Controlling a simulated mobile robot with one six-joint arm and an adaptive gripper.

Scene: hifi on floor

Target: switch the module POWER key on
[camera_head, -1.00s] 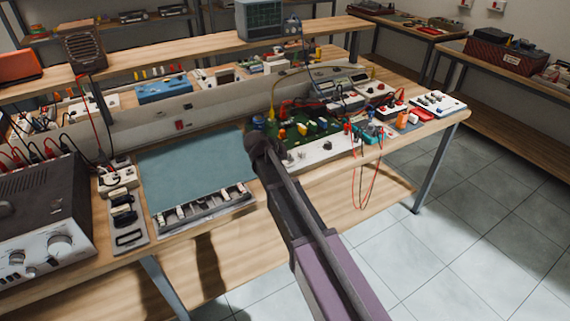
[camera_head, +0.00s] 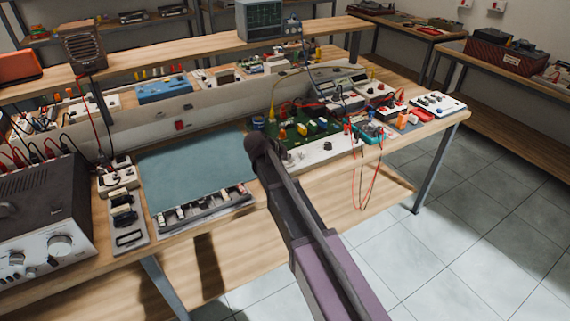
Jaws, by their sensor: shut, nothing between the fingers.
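The module appears to be the green circuit board (camera_head: 312,128) with a pale front strip (camera_head: 318,151), in the middle of the bench. The strip carries a dark knob and small parts too small to read, so I cannot tell which is the POWER key or how it is set. My gripper (camera_head: 268,149), at the dark end of my arm, is at the board's left front corner, beside the teal mat. It is shut and empty. My arm's end covers most of it and the left end of the strip. I cannot tell whether it touches anything.
The teal mat (camera_head: 195,165) lies left of the module, with a tray of small parts (camera_head: 203,206) before it. A large amplifier (camera_head: 45,215) stands at far left. Red leads (camera_head: 367,178) hang over the front edge at right. Bare wood lies along the front.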

